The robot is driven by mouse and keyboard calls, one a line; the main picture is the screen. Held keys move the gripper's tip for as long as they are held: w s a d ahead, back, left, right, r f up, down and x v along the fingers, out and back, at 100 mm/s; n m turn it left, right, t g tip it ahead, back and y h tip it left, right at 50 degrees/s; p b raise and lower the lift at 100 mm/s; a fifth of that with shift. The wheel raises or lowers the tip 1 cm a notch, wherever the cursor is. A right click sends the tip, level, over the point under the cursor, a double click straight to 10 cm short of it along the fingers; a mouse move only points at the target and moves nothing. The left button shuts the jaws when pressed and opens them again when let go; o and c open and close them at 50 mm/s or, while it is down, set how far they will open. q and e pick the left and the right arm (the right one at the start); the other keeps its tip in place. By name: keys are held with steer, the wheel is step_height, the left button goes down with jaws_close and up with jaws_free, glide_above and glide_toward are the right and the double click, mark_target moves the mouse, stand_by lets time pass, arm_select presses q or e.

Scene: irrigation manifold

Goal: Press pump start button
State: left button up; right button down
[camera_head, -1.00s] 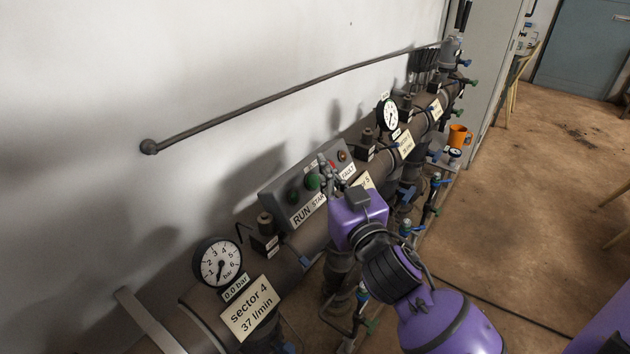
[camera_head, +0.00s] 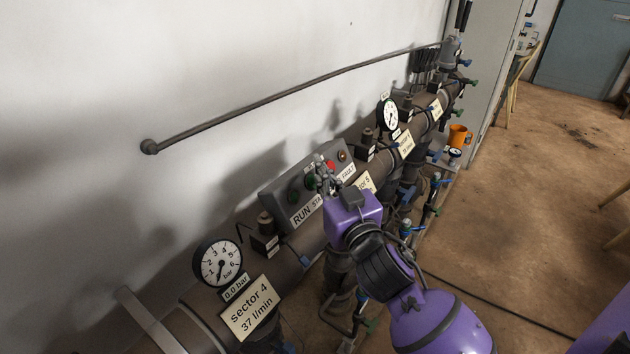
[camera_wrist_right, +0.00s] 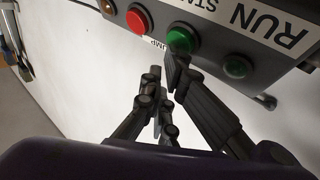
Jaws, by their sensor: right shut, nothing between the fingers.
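The control box (camera_head: 275,197) sits on the manifold pipe with RUN, START and FAULT labels. In the right wrist view the green start button (camera_wrist_right: 181,39) lies between a red button (camera_wrist_right: 138,19) and a dark green RUN lamp (camera_wrist_right: 238,66). My right gripper (camera_head: 323,172) is shut and empty in front of the box. Its fingertips (camera_wrist_right: 166,75) show in the wrist view, one overlapping the green button's lower edge; I cannot tell whether it touches. My left gripper is not in view.
A gauge (camera_head: 218,262) reading 0.0 bar and a sector 4 sign (camera_head: 251,308) stand nearer along the pipe. A grey rail (camera_head: 290,92) runs along the wall above. An orange mug (camera_head: 458,135) stands farther back. The floor at right is mostly clear.

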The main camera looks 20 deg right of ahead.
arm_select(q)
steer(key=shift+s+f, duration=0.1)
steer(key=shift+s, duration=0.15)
arm_select(e)
steer(key=shift+w+a+f, duration=0.1)
steer(key=shift+w, duration=0.05)
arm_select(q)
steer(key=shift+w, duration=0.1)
arm_select(e)
steer(key=shift+w+a+f, duration=0.1)
steer(key=shift+w+f, duration=0.05)
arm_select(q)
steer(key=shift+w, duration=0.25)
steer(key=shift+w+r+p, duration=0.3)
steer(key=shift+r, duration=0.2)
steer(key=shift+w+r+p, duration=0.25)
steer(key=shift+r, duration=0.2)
arm_select(e)
steer(key=shift+s+d+r, duration=0.4)
steer(key=shift+s+r, duration=0.15)
steer(key=shift+s, duration=0.2)
